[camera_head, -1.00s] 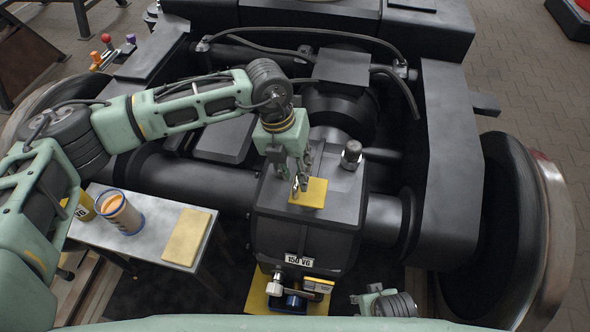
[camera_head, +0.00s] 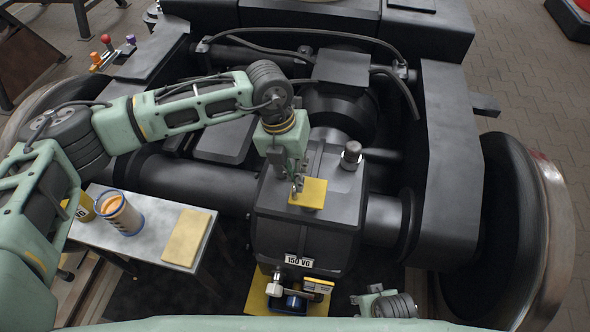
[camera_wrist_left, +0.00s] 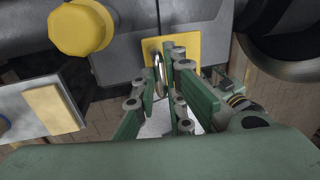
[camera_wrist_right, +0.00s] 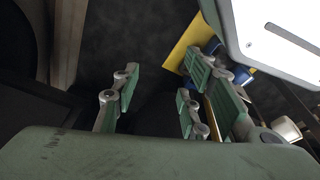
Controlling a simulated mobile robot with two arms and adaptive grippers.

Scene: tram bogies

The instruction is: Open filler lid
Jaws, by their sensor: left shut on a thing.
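The filler lid (camera_head: 314,193) is a flat yellow square on top of the dark gearbox (camera_head: 305,228). It looks closed down; its hinge cannot be made out. In the left wrist view the lid (camera_wrist_left: 190,47) lies just beyond my fingertips, and a thin metal ring (camera_wrist_left: 158,72) stands up at its left. My left gripper (camera_head: 297,185) reaches down to the lid's left edge; it also shows in the left wrist view (camera_wrist_left: 165,78). Its fingers are shut on the ring. My right gripper (camera_wrist_right: 157,85) is open and empty, low in front of the gearbox.
Below the gearbox are a valve-like fitting (camera_head: 275,286) and a yellow mat (camera_head: 258,300). Wheels flank both sides.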

